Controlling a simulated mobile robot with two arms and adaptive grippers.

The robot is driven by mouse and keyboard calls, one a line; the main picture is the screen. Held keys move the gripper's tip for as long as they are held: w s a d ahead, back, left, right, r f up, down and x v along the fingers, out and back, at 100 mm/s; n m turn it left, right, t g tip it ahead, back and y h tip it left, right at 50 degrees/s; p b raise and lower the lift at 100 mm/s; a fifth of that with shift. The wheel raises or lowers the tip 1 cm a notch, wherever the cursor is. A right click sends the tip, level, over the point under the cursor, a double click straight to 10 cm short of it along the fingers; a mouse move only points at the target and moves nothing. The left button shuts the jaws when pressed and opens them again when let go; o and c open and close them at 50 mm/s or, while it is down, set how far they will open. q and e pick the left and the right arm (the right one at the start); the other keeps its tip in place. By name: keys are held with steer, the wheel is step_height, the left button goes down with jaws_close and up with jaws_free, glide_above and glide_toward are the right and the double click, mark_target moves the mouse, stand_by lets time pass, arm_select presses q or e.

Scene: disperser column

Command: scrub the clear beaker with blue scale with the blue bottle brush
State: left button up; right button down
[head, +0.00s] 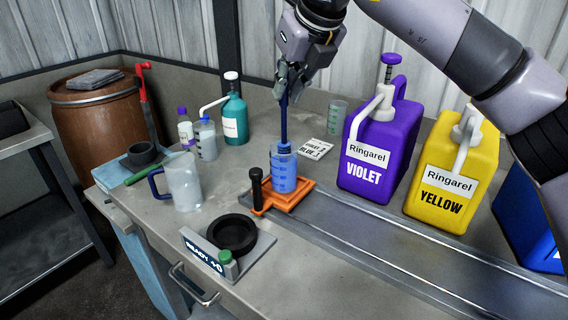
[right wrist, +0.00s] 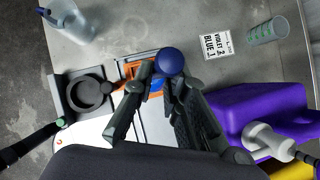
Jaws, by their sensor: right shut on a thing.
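The clear beaker with blue scale (head: 283,172) stands on an orange holder (head: 284,199) in the middle of the bench and looks blue inside. The blue bottle brush (head: 284,125) is upright, its lower end in the beaker's mouth. My right gripper (head: 287,90) is shut on the brush's upper part, above the beaker. In the right wrist view the brush's round blue end (right wrist: 170,62) shows between the fingers, and the beaker is mostly hidden. My left gripper is not in view.
Violet (head: 366,150) and yellow (head: 448,172) jugs stand close on the right. A clear pitcher (head: 183,182), bottles (head: 234,115) and a green-tinted cup (head: 336,117) stand around. A dark round dish (head: 232,236) sits in front. A metal rail (head: 400,255) runs right from the holder.

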steer(key=shift+r+p, duration=2)
steer(key=shift+r, duration=0.95)
step_height(320, 180, up, 5)
steer(key=p, duration=0.4)
